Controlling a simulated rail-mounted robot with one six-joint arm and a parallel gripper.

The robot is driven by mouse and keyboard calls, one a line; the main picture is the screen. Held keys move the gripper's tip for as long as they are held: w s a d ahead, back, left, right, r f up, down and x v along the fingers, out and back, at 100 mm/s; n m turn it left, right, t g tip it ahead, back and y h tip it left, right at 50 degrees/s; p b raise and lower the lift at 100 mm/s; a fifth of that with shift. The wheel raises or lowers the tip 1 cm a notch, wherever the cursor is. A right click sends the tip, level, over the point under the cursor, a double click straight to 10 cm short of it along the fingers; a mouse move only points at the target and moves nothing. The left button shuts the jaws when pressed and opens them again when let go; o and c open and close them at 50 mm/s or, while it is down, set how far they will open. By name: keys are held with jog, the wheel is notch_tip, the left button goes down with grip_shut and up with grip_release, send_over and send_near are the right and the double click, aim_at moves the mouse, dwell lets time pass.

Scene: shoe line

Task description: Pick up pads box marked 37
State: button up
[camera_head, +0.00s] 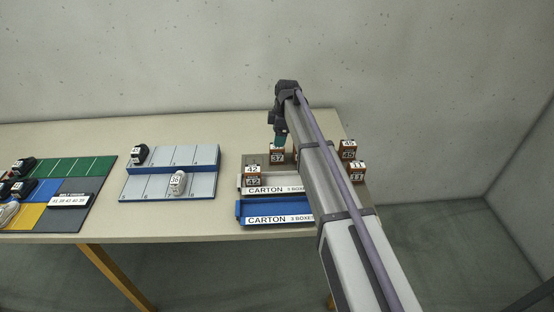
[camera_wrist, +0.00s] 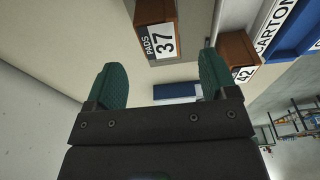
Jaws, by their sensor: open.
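The pads box marked 37 (camera_head: 276,154) is a small brown box with a white label. It stands on the table behind the cartons in the head view. In the wrist view the pads box (camera_wrist: 155,22) shows its "PADS 37" label, ahead of my fingertips and between their lines. My gripper (camera_head: 281,140) is right above or beside the box in the head view; the exact gap is hard to tell. In the wrist view my gripper (camera_wrist: 165,80) is open, with two green fingers apart and nothing between them. My arm hides part of the table to the right of the box.
A brown box marked 42 (camera_head: 253,176) stands close by, left of box 37. Brown boxes marked 45 (camera_head: 348,150) and 11 (camera_head: 358,172) stand right of my arm. A grey carton tray (camera_head: 246,190) and a blue carton tray (camera_head: 250,212) lie in front. A shoe rack (camera_head: 205,185) is left.

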aim_at(276, 150)
jog(key=f+b, duration=0.4)
jog(key=f, duration=0.1)
jog(key=a+f+b, duration=0.1)
jog(key=f+b, duration=0.1)
jog(key=f, duration=0.1)
jog(key=shift+w, duration=0.1)
jog(key=shift+r, duration=0.2)
jog(key=shift+c, duration=0.3)
jog(key=c, duration=1)
jog(key=shift+o, duration=0.2)
